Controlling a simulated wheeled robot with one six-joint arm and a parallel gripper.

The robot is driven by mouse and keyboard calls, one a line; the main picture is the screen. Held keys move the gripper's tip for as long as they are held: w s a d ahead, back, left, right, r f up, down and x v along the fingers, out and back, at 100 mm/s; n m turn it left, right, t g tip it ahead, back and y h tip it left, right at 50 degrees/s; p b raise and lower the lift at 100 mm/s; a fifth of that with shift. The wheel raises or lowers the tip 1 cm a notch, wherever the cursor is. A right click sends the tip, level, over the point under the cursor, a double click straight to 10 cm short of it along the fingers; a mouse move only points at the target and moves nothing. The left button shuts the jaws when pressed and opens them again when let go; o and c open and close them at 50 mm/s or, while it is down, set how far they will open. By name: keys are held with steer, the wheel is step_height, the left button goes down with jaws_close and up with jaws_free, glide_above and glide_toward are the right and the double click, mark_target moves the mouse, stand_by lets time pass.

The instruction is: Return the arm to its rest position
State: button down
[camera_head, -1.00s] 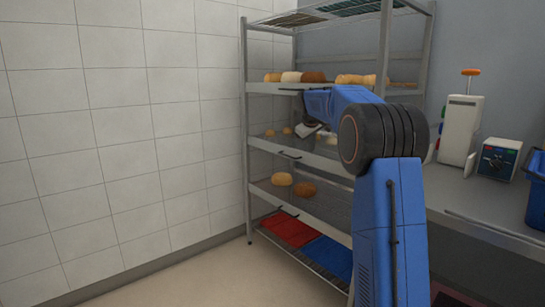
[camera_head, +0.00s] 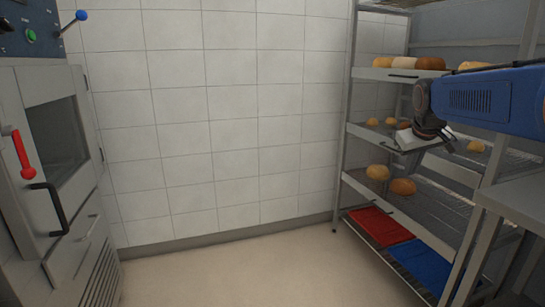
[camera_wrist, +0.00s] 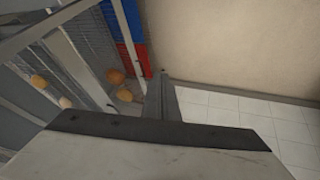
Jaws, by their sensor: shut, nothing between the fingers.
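My arm's blue link (camera_head: 490,100) reaches in from the right edge of the head view. Its dark wrist joint hangs in front of the rack shelves, with my pale gripper (camera_head: 408,139) below it. In the wrist view, my gripper (camera_wrist: 162,95) shows as grey fingers together beyond a pale body with a dark edge. It is shut and holds nothing. The rest of my arm is outside the head view.
A metal rack (camera_head: 349,120) with bread on several shelves stands at right. Red (camera_head: 378,226) and blue (camera_head: 421,262) trays lie low on it. A steel counter (camera_head: 520,198) is at lower right, an oven (camera_head: 30,130) at left. The floor between is clear.

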steer(key=s+a+f, duration=0.4)
steer(key=s+f, duration=0.2)
steer(key=s, duration=0.5)
steer(key=s+a+f+m+y, duration=0.1)
steer(key=s+a+f, duration=0.2)
steer(key=s+f, duration=0.3)
steer(key=s+a+f+g+y, duration=0.1)
steer(key=s+a+f, duration=0.3)
steer(key=s, duration=1.2)
step_height(320, 180, down, 2)
steer(key=shift+a+f, duration=0.25)
steer(key=shift+a, duration=0.05)
steer(key=shift+s, duration=0.1)
